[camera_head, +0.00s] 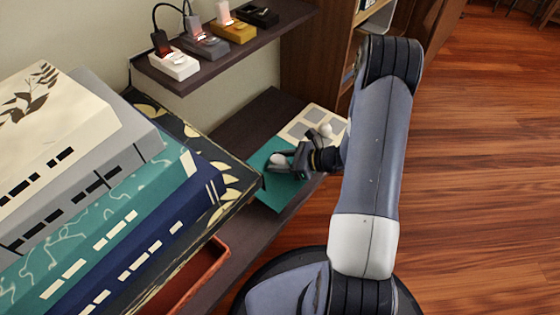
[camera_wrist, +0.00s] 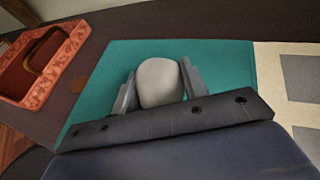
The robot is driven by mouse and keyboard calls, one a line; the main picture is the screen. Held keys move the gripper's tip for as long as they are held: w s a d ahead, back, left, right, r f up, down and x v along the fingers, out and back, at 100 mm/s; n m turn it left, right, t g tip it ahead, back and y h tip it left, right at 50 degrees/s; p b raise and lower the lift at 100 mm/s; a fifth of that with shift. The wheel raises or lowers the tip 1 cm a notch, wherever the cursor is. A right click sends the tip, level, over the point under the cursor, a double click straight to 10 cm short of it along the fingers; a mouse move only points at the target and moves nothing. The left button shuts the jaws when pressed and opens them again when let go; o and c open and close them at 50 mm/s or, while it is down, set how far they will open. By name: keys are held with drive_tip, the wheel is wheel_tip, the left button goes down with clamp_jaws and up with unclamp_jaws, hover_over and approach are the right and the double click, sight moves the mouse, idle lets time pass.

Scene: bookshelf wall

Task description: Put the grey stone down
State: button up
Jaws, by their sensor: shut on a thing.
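The grey stone (camera_wrist: 159,82) is a smooth, rounded pale grey lump between my gripper's two fingers in the wrist view. My gripper (camera_wrist: 158,88) is shut on it, with one finger on each side. In the head view my gripper (camera_head: 281,166) is over a teal mat (camera_head: 276,203) on the dark lower shelf, and the stone (camera_head: 277,160) shows at its fingertips. The teal mat (camera_wrist: 210,55) lies behind and around the stone in the wrist view. I cannot tell whether the stone touches the mat.
A beige board with grey squares (camera_head: 312,119) adjoins the mat; a small pale round thing (camera_head: 325,130) shows there. A red patterned tray (camera_wrist: 40,62) lies left in the wrist view. Large stacked books (camera_head: 110,190) stand left. An upper shelf (camera_head: 215,62) holds several small blocks.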

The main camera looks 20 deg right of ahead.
drive_tip(key=shift+f, duration=0.15)
drive_tip(key=o, duration=1.1)
drive_tip(key=shift+r, duration=0.2)
drive_tip(key=shift+s+d+r, duration=0.1)
drive_tip(key=shift+d+r, duration=0.05)
drive_tip(key=shift+d, duration=0.05)
drive_tip(key=p+v, duration=0.3)
drive_tip(key=v, duration=0.8)
drive_tip(key=shift+d+p, duration=0.2)
drive_tip(key=shift+p, duration=0.1)
drive_tip(key=shift+s+a, duration=0.1)
drive_tip(key=b+x, duration=0.4)
drive_tip(key=x, duration=0.8)
drive_tip(key=shift+s, duration=0.1)
drive_tip(key=shift+r+p, duration=0.65)
drive_tip(key=shift+r, duration=0.6)
